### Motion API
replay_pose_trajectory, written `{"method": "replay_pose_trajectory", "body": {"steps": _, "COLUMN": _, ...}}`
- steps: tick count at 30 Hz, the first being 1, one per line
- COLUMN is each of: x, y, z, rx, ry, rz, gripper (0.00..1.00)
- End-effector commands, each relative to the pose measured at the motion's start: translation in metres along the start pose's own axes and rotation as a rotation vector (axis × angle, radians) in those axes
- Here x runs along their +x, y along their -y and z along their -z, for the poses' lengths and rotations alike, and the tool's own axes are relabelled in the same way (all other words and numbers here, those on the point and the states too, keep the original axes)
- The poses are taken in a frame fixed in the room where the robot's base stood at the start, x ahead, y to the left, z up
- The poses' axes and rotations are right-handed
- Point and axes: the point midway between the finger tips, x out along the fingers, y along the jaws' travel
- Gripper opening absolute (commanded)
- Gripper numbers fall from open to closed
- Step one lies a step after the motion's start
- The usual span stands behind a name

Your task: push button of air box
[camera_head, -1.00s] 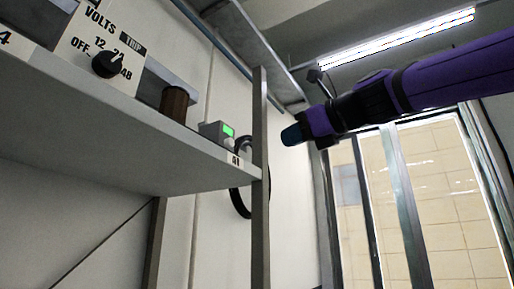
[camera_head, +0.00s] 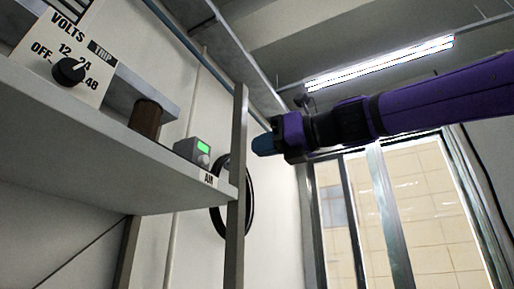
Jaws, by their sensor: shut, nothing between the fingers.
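The air box (camera_head: 187,149) is a small grey box with a lit green display (camera_head: 203,147) and a round pale button (camera_head: 203,160) low on its front. It stands near the right end of the shelf, above the AIR label (camera_head: 209,180). My gripper (camera_head: 262,144), with a blue-grey tip, is shut and empty. In the picture it is to the right of the box, beyond the shelf's upright post, pointing left. A gap shows between it and the box; the depth between them is hard to tell.
The shelf (camera_head: 110,155) has a grey metal post (camera_head: 236,190) at its right end, between box and gripper in the picture. A brown cylinder (camera_head: 146,118) and a volts panel (camera_head: 75,60) with a black knob stand left of the box. A black hose ring (camera_head: 250,205) hangs behind the post.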

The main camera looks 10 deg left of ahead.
Motion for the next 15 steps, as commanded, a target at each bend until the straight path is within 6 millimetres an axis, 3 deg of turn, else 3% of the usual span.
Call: {"method": "replay_pose_trajectory", "body": {"steps": 15, "x": 0.094, "y": 0.000, "z": 0.001, "rx": -0.002, "ry": -0.001, "rz": -0.001, "gripper": 0.00}}
